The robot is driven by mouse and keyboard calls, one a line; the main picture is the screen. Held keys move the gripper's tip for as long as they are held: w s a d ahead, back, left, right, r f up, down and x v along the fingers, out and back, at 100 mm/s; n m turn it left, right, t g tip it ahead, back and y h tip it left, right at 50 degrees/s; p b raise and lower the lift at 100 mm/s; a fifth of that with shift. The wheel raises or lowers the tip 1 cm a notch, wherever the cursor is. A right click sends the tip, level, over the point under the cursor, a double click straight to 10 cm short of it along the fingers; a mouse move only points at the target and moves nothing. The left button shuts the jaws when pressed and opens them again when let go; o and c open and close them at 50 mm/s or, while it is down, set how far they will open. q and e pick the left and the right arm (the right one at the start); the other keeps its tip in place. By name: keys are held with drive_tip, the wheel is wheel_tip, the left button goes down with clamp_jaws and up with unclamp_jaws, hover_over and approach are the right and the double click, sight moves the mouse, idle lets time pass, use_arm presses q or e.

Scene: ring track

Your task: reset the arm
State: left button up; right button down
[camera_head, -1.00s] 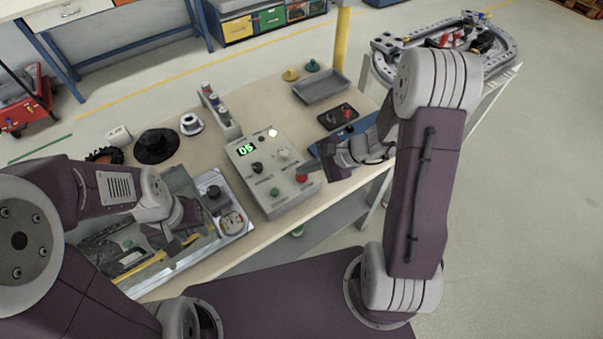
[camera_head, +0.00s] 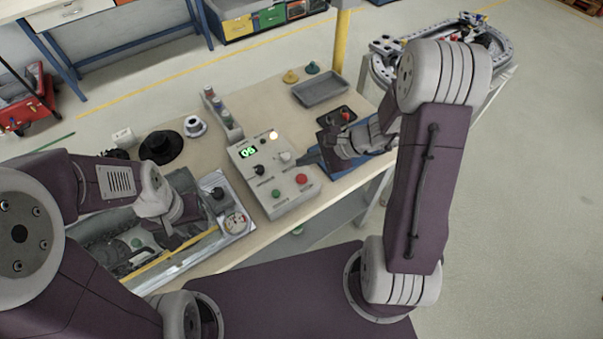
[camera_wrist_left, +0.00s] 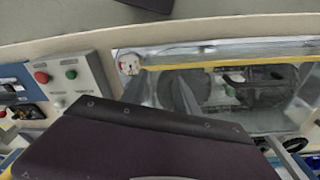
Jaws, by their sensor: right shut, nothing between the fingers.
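My right gripper (camera_head: 326,150) is shut and empty in the head view, above the right part of the bench, just right of the grey control box (camera_head: 249,176). It is clear of the box's red button (camera_head: 301,178); the green button (camera_head: 275,193) is also in plain view. The box's green display (camera_head: 248,153) seems to read 06. My left gripper (camera_head: 182,232) hangs over the metal tray (camera_head: 238,238) at the left; its fingers are not clear. The wrist view also shows the red button (camera_wrist_left: 41,77) and the tray (camera_wrist_left: 225,52).
A blue mat (camera_head: 312,160) lies under my right gripper. A grey bin (camera_head: 320,89), a black round part (camera_head: 160,146) and a small rack (camera_head: 222,113) stand on the bench. A ring track (camera_head: 470,45) is on a cart at the back right. Open floor lies to the right.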

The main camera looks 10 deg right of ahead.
drive_tip(key=shift+a, duration=0.1)
idle(0.4)
drive_tip(key=s+a+r+n+g+h, duration=0.25)
drive_tip(key=s+a+r+n, duration=0.2)
drive_tip(key=s+n, duration=0.45)
drive_tip(key=s+d+f+n+h, duration=0.3)
drive_tip(key=d+n+h, duration=0.2)
drive_tip(key=d, duration=0.4)
drive_tip(key=shift+s+d+g, duration=0.2)
drive_tip(key=shift+s+g, duration=0.15)
drive_tip(key=shift+d, duration=0.1)
